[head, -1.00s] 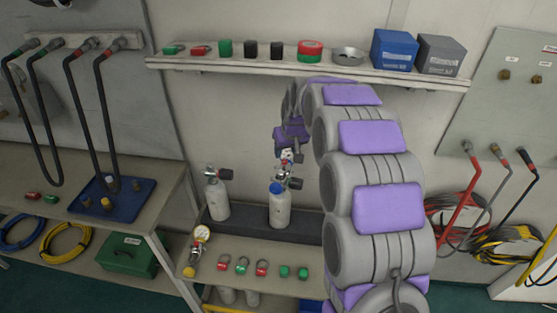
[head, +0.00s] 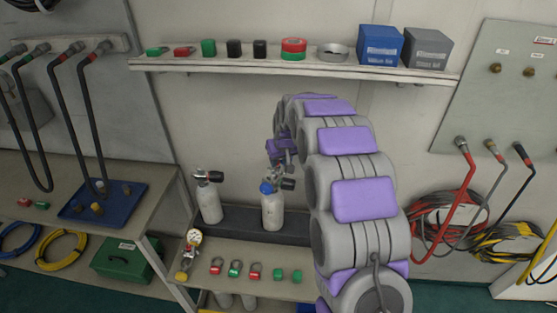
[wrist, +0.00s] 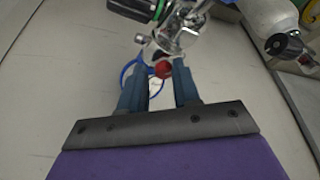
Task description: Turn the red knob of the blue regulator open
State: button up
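The regulator (head: 275,176) sits on top of a white cylinder with a blue collar (head: 271,210) in the head view. In the wrist view its metal body (wrist: 178,32) is at the top, with a blue ring (wrist: 130,72) at its left. The red knob (wrist: 163,69) shows between my gripper's two blue fingertips (wrist: 159,68). My gripper is open; a gap shows left of the knob, and the right finger is close to it. I cannot tell whether that finger touches. In the head view my gripper (head: 282,153) is just above the regulator, partly hidden.
A second white cylinder (head: 209,205) with a black knob stands to the left. A pressure gauge (head: 194,237) and several red and green parts lie on the bench in front. A wall shelf (head: 290,68) with small items runs above my arm.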

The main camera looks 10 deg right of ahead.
jog(key=shift+c, duration=0.6)
jog(key=shift+a, duration=0.3)
jog(key=shift+c, duration=0.8)
jog(key=shift+a, duration=0.8)
grip_shut()
jog(key=shift+d+r+m+p, duration=0.1)
jog(key=shift+d+m+p, duration=0.4)
jog(key=shift+p, duration=0.45)
jog(key=shift+s+d+h+p, duration=0.1)
jog(key=shift+d+h+p, duration=0.15)
jog(key=shift+p, duration=0.2)
jog(key=shift+a+m+p, duration=0.15)
jog(key=shift+m+p, duration=0.15)
jog(key=shift+m, duration=0.2)
jog(key=shift+a+f+h, duration=0.2)
jog(key=shift+a+h, duration=0.05)
jog(key=shift+a, duration=0.2)
jog(key=shift+o, duration=1.1)
grip_release()
jog(key=o, duration=0.4)
jog(key=shift+d, duration=0.35)
jog(key=shift+o, duration=0.2)
jog(key=shift+a+r, duration=0.1)
